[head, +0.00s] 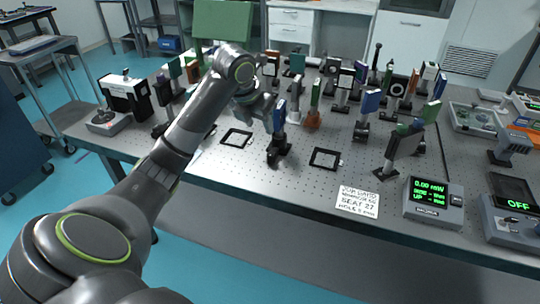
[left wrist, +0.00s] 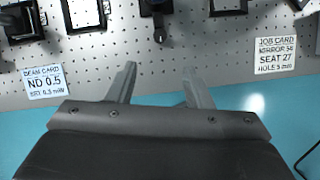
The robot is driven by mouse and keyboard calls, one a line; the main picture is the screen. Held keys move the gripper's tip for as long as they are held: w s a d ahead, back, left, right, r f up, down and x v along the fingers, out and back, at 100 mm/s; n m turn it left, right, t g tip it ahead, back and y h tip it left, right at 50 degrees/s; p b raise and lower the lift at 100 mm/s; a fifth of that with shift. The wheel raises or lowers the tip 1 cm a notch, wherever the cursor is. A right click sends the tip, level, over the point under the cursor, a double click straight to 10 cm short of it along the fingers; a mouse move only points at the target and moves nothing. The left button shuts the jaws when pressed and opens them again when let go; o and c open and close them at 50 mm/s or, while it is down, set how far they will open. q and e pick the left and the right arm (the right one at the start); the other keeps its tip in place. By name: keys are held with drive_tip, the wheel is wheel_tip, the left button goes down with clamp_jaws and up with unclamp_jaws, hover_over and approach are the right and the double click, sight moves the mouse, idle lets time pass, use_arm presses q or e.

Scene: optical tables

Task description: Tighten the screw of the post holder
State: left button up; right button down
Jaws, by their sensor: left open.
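A post holder (head: 279,150) stands on the perforated optical table (head: 300,190), near its front edge, with a blue-edged optic (head: 279,116) upright above it. In the left wrist view a dark post holder (left wrist: 156,8) shows at the top centre, cut off by the frame, with a small dark knob-like screw (left wrist: 159,36) at its near side. My left gripper (head: 264,110) is above the table beside the optic in the head view. In the left wrist view its two fingers (left wrist: 159,82) are apart, with nothing between them, below the screw in the picture. My right gripper is not in view.
Black square frames (head: 236,138) (head: 325,158) lie on both sides of the post holder. A job card (head: 357,201) and a power meter (head: 433,202) are to the right. A beam card (left wrist: 45,82) lies left. Many mounted optics crowd the back.

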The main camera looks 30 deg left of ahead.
sight(271, 154)
use_arm(q)
drive_tip(key=p+x, duration=0.1)
drive_tip(key=x, duration=1.4)
drive_tip(key=shift+w, duration=0.1)
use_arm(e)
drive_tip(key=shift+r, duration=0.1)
use_arm(q)
drive_tip(key=shift+c, duration=0.4)
drive_tip(key=c, duration=0.9)
drive_tip(key=shift+d+r+n+p, duration=0.1)
drive_tip(key=shift+r+n+p, duration=0.1)
drive_tip(key=shift+n+p, duration=0.55)
drive_tip(key=shift+f+y, duration=0.2)
drive_tip(key=shift+y, duration=0.1)
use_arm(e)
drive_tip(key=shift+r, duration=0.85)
use_arm(q)
drive_tip(key=o, duration=1)
